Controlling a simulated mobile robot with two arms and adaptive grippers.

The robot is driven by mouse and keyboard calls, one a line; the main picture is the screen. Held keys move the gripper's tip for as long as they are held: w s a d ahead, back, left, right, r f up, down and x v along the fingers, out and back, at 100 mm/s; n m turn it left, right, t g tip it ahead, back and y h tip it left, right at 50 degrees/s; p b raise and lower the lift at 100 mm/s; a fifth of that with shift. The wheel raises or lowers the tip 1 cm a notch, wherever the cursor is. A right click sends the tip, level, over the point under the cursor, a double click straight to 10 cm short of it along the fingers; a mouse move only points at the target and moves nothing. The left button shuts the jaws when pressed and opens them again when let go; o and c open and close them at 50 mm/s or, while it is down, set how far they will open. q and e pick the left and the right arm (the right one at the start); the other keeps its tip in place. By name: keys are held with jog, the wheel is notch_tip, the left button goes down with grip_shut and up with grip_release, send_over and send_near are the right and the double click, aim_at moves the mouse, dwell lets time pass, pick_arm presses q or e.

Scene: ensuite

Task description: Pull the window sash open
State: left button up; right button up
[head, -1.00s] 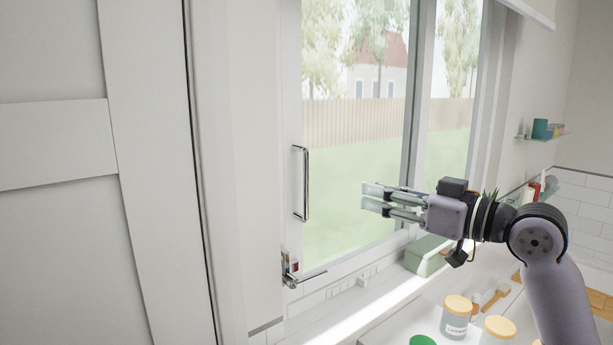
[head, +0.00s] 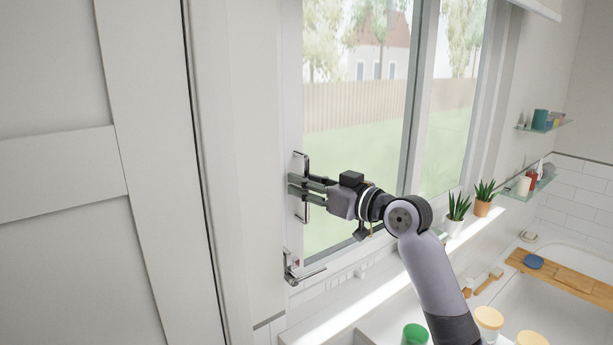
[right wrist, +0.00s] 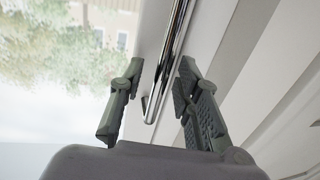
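The window sash (head: 380,125) has a pale frame and clear glass, with a chrome vertical bar handle (head: 305,211) on its left stile. The handle also shows in the right wrist view (right wrist: 177,45). My right gripper (head: 293,184) is at the handle in the head view. In the right wrist view my right gripper (right wrist: 155,92) is open, with the handle bar between its fingers and a gap on the left side. A chrome lever latch (head: 295,272) sits below the handle, its lever pointing right. My left gripper is not in view.
Below the window runs a white sill (head: 350,309) with two potted plants (head: 458,210) at its right. A green cup (head: 414,334) and jars (head: 489,318) stand at the bottom. A white panelled door (head: 60,170) fills the left.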

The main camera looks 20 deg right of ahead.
jog(key=shift+c, duration=0.5)
grip_shut()
dwell(0.5)
